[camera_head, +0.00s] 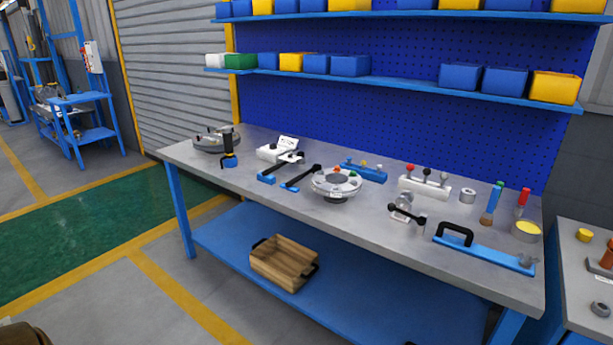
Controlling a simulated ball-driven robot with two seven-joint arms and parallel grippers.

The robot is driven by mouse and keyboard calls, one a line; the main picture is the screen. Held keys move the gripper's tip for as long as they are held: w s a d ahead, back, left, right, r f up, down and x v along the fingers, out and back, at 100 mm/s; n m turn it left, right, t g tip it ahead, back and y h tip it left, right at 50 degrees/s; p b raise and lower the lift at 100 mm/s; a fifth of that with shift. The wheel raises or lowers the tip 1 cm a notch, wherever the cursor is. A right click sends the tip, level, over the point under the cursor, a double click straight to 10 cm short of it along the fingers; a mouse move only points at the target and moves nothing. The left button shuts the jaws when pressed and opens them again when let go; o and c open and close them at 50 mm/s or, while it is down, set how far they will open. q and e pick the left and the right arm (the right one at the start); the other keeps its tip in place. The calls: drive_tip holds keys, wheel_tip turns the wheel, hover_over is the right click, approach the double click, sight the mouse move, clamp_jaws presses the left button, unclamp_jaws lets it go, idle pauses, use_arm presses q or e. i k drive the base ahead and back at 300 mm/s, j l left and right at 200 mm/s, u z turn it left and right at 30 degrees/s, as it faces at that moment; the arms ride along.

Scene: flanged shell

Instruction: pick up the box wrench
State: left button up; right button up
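The workbench (240,188) with a grey top holds several tools, and I cannot tell for sure which one is the box wrench. Two long dark tools with blue ends lie side by side left of the middle: one tool (283,169) lies farther left, and the other tool (302,179) is beside the round grey flanged part (336,182). A short dark bar with rounded ends (407,216) sits on a small grey fixture right of the middle. Neither of my grippers is in view.
A blue tool with a black handle (485,254) lies at the front right. A white block with levers (424,188) stands behind. A wooden crate (283,263) sits on the blue lower shelf (222,240). A second table (577,285) stands right. The green floor lane (60,265) is clear.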

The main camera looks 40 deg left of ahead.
sight(315, 167)
drive_tip(key=u, duration=1.7)
drive_tip(key=i+l+u, duration=0.1)
drive_tip(key=i, duration=0.45)
drive_tip(key=i+l+u, duration=0.1)
drive_tip(key=i+l, duration=0.15)
drive_tip(key=i, duration=0.25)
drive_tip(key=i+l+u, duration=0.1)
drive_tip(key=i+l, duration=0.15)
drive_tip(key=i, duration=0.25)
